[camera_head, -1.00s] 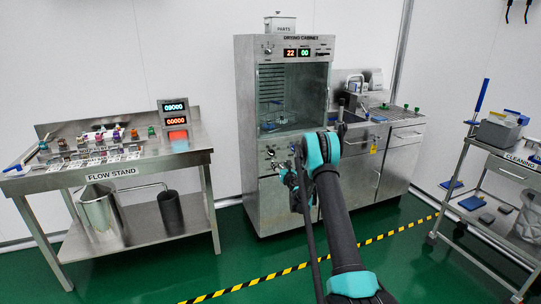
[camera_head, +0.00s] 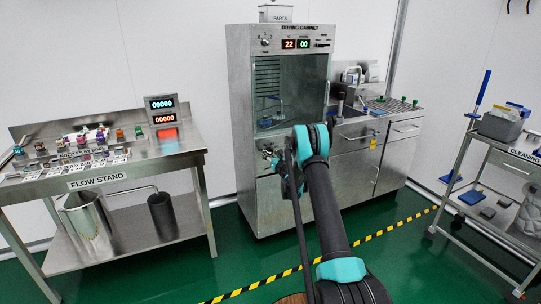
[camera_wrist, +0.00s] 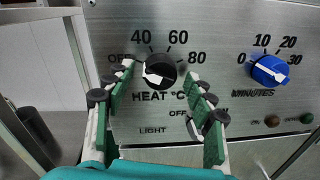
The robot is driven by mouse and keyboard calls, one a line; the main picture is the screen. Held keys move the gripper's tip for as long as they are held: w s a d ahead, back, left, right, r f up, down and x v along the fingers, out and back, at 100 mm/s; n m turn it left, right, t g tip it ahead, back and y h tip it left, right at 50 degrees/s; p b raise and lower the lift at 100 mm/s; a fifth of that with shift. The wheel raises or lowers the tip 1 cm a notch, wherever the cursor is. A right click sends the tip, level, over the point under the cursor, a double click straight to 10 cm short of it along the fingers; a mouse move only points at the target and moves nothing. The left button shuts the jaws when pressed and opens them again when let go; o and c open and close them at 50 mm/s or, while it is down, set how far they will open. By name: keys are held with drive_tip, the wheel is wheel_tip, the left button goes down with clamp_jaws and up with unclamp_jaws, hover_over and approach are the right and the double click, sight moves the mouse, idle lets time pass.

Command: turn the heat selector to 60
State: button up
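The heat selector (camera_wrist: 160,68) is a round black knob with a white pointer, on a steel panel in the wrist view. OFF, 40, 60 and 80 are printed around it, with HEAT °C below. Its white pointer lies low on the knob's left side, away from the 60 mark. My gripper (camera_wrist: 158,92) is open, its green-padded fingers spread to the left and right of the knob, with no clear contact. In the head view my gripper (camera_head: 281,166) is at the lower front of the drying cabinet (camera_head: 242,110), where my arm hides much of the panel.
A blue minutes knob (camera_wrist: 269,70) sits right of the heat selector. A light switch (camera_wrist: 194,129) is below, near the right finger. Indicator buttons (camera_wrist: 272,121) are at lower right. The flow stand (camera_head: 100,180) is at left, a sink counter (camera_head: 360,125) and cleaning cart (camera_head: 500,150) at right.

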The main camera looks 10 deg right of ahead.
drive_tip(key=c, duration=1.1)
drive_tip(key=shift+o, duration=0.2)
drive_tip(key=m, duration=0.8)
drive_tip(key=shift+d+r+m+g, duration=0.1)
drive_tip(key=shift+m+g, duration=0.2)
drive_tip(key=shift+m, duration=0.1)
drive_tip(key=m, duration=0.4)
drive_tip(key=shift+m+y, duration=0.5)
drive_tip(key=shift+m, duration=1.5)
